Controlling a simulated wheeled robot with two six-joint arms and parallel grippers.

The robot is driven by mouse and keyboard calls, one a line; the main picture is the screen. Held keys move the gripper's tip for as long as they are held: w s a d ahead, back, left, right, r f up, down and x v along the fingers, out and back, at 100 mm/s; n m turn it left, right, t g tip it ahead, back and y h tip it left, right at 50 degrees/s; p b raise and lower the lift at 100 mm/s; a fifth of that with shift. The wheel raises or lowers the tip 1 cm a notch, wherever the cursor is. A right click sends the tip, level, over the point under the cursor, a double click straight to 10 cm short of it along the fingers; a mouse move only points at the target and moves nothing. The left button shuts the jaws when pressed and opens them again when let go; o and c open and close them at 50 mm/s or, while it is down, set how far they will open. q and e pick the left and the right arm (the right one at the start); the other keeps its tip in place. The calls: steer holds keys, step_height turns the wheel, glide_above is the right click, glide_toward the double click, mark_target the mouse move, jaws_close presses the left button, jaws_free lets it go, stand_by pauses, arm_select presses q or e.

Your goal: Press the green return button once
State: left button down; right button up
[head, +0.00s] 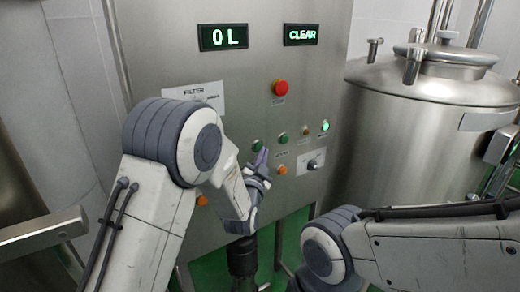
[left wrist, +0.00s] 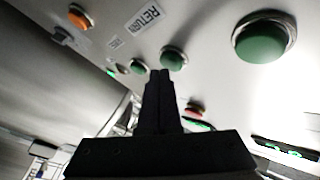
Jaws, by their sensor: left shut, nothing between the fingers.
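The steel control panel (head: 250,60) carries green buttons. One green button (head: 283,138) sits in the middle of the upper row; in the left wrist view a green button (left wrist: 172,58) lies near a RETURN label (left wrist: 143,18). Another green button (head: 257,145) is to its left; a large green button (left wrist: 262,37) shows closer in the left wrist view. My left gripper (head: 263,158) is shut and empty, in front of the panel just below the buttons. Its fingertips (left wrist: 160,76) appear just beside the button near the label. I cannot tell whether they touch it. My right gripper is out of view.
A red mushroom button (head: 280,88) sits above the row. An orange button (head: 283,170) and a knob (head: 313,162) are below it, and a lit green button (head: 325,126) is at right. Displays read "0 L" (head: 223,37) and "CLEAR" (head: 301,34). A steel tank (head: 425,125) stands right.

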arm_select(q)
steer(key=shift+w+a, duration=0.25)
steer(key=shift+w, duration=0.15)
stand_by(0.5)
steer(key=shift+s+d+b, duration=0.5)
steer(key=shift+s+b, duration=0.15)
steer(key=shift+s, duration=0.1)
steer(key=shift+s+d+b, duration=0.35)
steer(key=shift+s+d, duration=0.4)
steer(key=shift+s, duration=0.25)
steer(key=shift+s+d+b, duration=0.35)
steer(key=shift+s+d, duration=0.35)
steer(key=shift+s, duration=0.3)
